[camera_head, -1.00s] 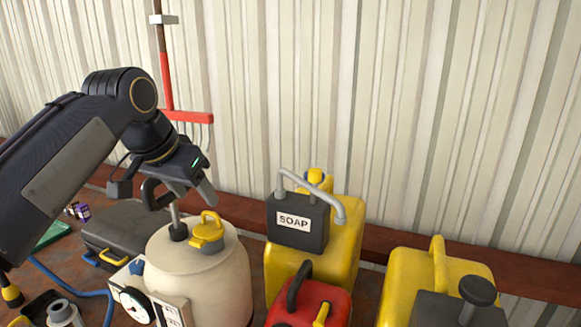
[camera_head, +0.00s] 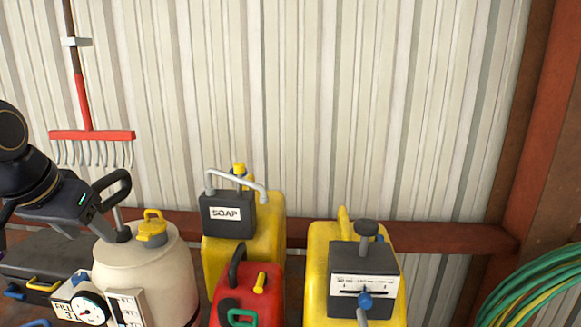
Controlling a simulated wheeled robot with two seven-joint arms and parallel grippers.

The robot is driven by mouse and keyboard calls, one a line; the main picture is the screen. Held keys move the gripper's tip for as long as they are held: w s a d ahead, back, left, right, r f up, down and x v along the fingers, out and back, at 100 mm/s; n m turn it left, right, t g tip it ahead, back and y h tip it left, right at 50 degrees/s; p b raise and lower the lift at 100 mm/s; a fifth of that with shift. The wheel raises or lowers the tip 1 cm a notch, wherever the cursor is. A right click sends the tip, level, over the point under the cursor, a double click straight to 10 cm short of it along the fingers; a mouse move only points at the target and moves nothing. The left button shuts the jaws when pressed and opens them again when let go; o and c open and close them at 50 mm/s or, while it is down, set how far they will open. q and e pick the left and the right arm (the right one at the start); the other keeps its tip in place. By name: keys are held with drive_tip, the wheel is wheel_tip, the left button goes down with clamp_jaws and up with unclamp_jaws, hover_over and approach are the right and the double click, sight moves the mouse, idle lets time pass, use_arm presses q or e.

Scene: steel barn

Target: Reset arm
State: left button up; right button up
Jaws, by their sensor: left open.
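My left gripper (camera_head: 78,218) hangs from its dark arm at the left edge of the head view, and its jaws are open. It is just left of the black pump handle (camera_head: 112,187) on a cream sprayer tank (camera_head: 145,255) with a yellow cap. I see nothing held between the fingers; the fingertips are partly hard to make out against the dark case behind. My right gripper is not in view.
A yellow container with a black SOAP box (camera_head: 228,214), a red can (camera_head: 258,285) and a yellow container (camera_head: 318,240) with a dark dial box (camera_head: 363,280) stand close together. A red rake (camera_head: 92,134) hangs on the wall. A green hose (camera_head: 530,285) is at right.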

use_arm(q)
drive_tip(key=s+d+f+h+b, duration=0.1)
drive_tip(key=s+d+f, duration=0.3)
drive_tip(key=f, duration=0.5)
drive_tip(key=s+d+f+n+h+b, duration=0.1)
drive_tip(key=s+d+f, duration=0.3)
drive_tip(key=s+f, duration=0.4)
drive_tip(key=s+d+f+n+h+b, duration=0.1)
drive_tip(key=s+d+f, duration=0.3)
drive_tip(key=f, duration=0.8)
drive_tip(key=shift+s+b, duration=0.45)
drive_tip(key=shift+s, duration=0.8)
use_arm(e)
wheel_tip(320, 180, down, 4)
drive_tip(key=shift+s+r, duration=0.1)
use_arm(q)
drive_tip(key=shift+f, duration=0.1)
